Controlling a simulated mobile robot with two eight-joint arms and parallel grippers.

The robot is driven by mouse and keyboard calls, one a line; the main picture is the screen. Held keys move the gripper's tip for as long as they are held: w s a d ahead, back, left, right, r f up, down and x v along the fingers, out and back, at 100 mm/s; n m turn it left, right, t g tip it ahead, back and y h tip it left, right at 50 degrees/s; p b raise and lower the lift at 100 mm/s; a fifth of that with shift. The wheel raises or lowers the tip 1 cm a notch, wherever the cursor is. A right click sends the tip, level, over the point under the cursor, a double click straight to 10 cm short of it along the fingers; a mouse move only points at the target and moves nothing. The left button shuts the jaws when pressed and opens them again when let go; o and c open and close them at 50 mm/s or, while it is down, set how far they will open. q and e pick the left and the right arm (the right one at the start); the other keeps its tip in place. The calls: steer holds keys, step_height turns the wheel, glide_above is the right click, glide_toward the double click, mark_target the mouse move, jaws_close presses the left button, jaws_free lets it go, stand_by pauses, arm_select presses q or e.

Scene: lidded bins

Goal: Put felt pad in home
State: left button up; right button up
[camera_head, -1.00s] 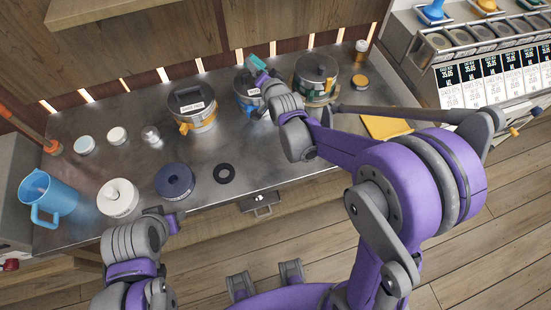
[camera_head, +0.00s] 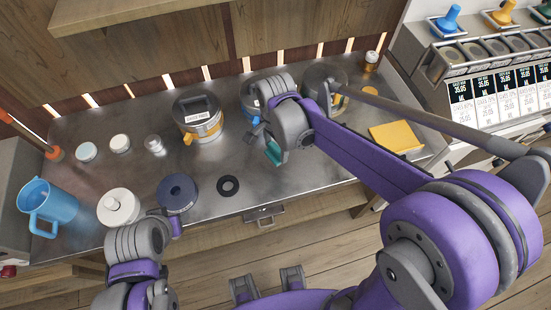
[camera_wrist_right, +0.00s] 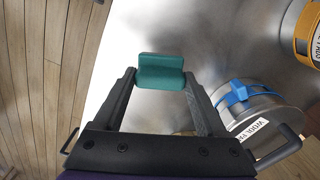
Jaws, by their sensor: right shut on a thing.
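My right gripper (camera_head: 268,146) is shut on a small teal block (camera_head: 273,153), held in front of the middle canister. In the right wrist view the block (camera_wrist_right: 162,72) sits between both fingertips (camera_wrist_right: 160,80). I cannot tell from its look whether it is the felt pad. The metal middle canister (camera_wrist_right: 265,115) has a blue latch and a label that seems to read "WOOL PA..."; my right arm partly hides it in the head view. The left canister (camera_head: 199,118) has a dark top and an orange latch. My left gripper (camera_head: 176,226) is low at left, its jaws unclear.
A third canister (camera_head: 325,76) stands behind my right arm. A navy disc (camera_head: 177,192), a black ring (camera_head: 228,186), a white round piece (camera_head: 118,205) and a blue jug (camera_head: 48,205) are along the front. A yellow sheet (camera_head: 396,136) lies at right. Bare metal shows around the ring.

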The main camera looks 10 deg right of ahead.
mark_target(276, 158)
step_height(276, 158, down, 2)
steer(key=shift+s+f, duration=0.1)
steer(key=shift+f, duration=2)
steer(key=shift+f+b, duration=0.15)
steer(key=shift+b, duration=0.2)
steer(key=o, duration=1.4)
steer(key=shift+r, duration=0.2)
